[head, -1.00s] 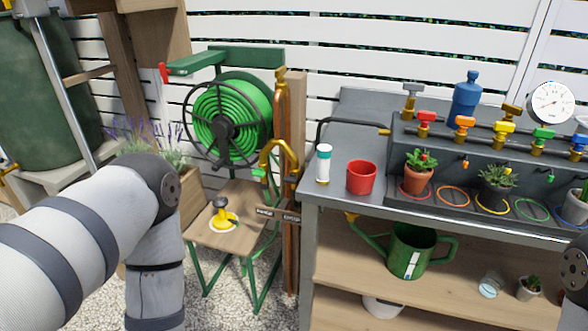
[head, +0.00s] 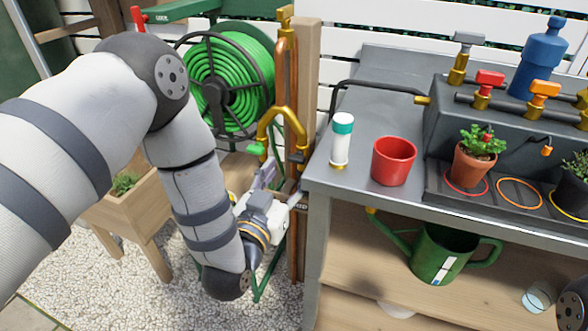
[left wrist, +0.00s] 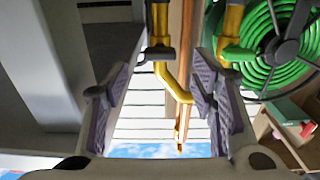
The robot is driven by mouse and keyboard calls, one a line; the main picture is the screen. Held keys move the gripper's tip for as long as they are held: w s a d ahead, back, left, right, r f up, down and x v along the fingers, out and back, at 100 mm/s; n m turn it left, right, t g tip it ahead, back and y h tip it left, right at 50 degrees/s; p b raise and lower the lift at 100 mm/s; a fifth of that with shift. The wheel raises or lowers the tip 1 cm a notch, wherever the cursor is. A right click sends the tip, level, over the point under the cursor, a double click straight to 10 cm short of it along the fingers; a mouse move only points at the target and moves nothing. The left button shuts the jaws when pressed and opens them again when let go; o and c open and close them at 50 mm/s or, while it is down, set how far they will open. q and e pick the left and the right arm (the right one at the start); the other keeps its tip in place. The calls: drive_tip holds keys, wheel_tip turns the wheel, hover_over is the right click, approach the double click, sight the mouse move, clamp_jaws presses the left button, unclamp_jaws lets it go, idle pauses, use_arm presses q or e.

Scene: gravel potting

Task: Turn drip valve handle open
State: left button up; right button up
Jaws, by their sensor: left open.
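A brass forked tap (head: 281,120) stands on a copper pipe beside the wooden post. It has a green handle (head: 257,150) on its left branch and a dark handle (head: 299,156) on its right branch. The left wrist view also shows the green handle (left wrist: 236,53) and the dark handle (left wrist: 156,53). I cannot tell for sure which handle is the drip valve's. My left gripper (head: 282,188) is open just below the tap. In the left wrist view, the open fingers of the left gripper (left wrist: 160,100) stand apart, with nothing gripped between them. My right gripper is out of view.
A grey bench (head: 330,178) stands close to the right of my left gripper. It bears a white bottle (head: 340,148), a red pot (head: 393,162) and a potted plant (head: 477,160). The green hose reel (head: 228,85) is behind my left arm.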

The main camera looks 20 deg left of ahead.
sight(295, 161)
use_arm(q)
drive_tip(key=shift+w, duration=2)
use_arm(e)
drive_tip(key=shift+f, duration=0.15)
use_arm(q)
drive_tip(key=c, duration=1.1)
drive_tip(key=shift+c, duration=0.2)
